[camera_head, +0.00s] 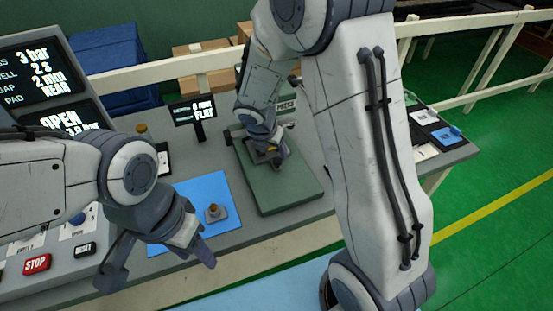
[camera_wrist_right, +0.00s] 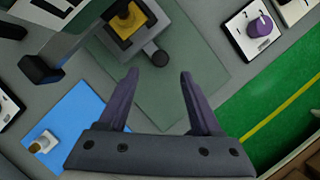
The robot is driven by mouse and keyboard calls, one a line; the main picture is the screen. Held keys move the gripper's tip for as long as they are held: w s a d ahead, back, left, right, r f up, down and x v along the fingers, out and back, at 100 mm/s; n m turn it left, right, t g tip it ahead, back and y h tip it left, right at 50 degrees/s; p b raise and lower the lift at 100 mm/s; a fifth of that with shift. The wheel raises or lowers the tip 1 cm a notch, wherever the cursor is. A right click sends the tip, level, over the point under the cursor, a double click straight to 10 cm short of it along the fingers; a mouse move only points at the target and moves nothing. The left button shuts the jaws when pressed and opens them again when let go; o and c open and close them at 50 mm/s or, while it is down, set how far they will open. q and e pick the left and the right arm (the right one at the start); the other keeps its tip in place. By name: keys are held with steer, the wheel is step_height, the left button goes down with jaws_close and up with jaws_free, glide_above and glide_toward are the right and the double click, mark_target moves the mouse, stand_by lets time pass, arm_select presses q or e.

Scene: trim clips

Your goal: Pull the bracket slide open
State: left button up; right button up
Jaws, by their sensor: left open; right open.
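The bracket slide (camera_wrist_right: 143,40) shows in the right wrist view as a dark grey piece with a round-ended handle, around a yellow block (camera_wrist_right: 123,24) on the green press base (camera_wrist_right: 185,65). My right gripper (camera_wrist_right: 158,74) is open and empty; its fingertips point toward the handle end, which lies just beyond the gap between them. I cannot tell whether they touch it. In the head view my right gripper (camera_head: 270,155) is low over the press base (camera_head: 292,190) and hides most of the slide. My left gripper (camera_head: 157,270) is open and empty near the bench's front edge.
A blue mat (camera_head: 190,235) holds a small grey part with a brass-coloured top (camera_head: 215,212), close to my left gripper. A small display (camera_head: 192,110) reads FLAT. A red STOP button (camera_head: 37,264) sits at the left. A purple knob (camera_wrist_right: 258,27) is at the right in the wrist view.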

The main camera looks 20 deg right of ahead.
mark_target(277, 160)
steer(key=b+x, duration=0.1)
steer(key=x, duration=0.5)
steer(key=shift+w+d+f, duration=0.1)
steer(key=shift+f, duration=0.3)
jaws_close()
stand_by(1.0)
